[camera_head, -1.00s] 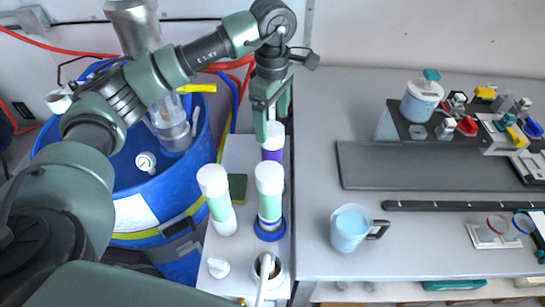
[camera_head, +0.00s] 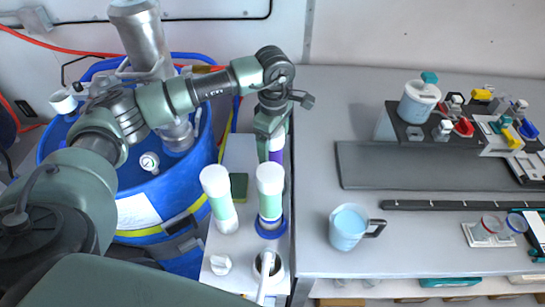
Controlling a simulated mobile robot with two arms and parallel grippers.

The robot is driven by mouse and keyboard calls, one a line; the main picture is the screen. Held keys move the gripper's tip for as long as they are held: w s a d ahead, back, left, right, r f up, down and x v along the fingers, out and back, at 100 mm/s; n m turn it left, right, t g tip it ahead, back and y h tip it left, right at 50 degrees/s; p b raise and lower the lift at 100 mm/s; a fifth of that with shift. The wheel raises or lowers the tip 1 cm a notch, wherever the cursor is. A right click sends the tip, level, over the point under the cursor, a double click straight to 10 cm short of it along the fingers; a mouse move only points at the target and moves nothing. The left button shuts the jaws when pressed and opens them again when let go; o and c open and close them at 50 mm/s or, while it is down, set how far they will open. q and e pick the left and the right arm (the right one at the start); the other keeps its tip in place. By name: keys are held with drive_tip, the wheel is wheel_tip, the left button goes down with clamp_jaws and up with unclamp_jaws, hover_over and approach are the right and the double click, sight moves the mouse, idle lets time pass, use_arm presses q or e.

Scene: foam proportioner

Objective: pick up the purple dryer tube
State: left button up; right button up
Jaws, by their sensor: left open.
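The purple dryer tube (camera_head: 277,156) stands upright at the back of the narrow white bench (camera_head: 228,251), behind two white-and-green tubes. Its purple band shows below a pale upper part, and its lower end is partly hidden by the nearer tube. My left gripper (camera_head: 272,146) points down at the tube's top, open, with one finger on its left side and the other partly hidden behind. I cannot tell whether the fingers touch it. My right gripper is not in view.
A left white-green tube (camera_head: 220,200) and a right one in a blue base (camera_head: 269,228) stand close in front. A dark green block (camera_head: 239,187) lies beside them. A blue barrel (camera_head: 172,205) is left. The grey table (camera_head: 440,250) holds a blue jug (camera_head: 348,229).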

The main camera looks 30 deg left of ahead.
use_arm(q)
drive_tip(key=shift+f, duration=0.4)
drive_tip(key=shift+r, duration=0.1)
clamp_jaws()
drive_tip(key=shift+w, duration=0.1)
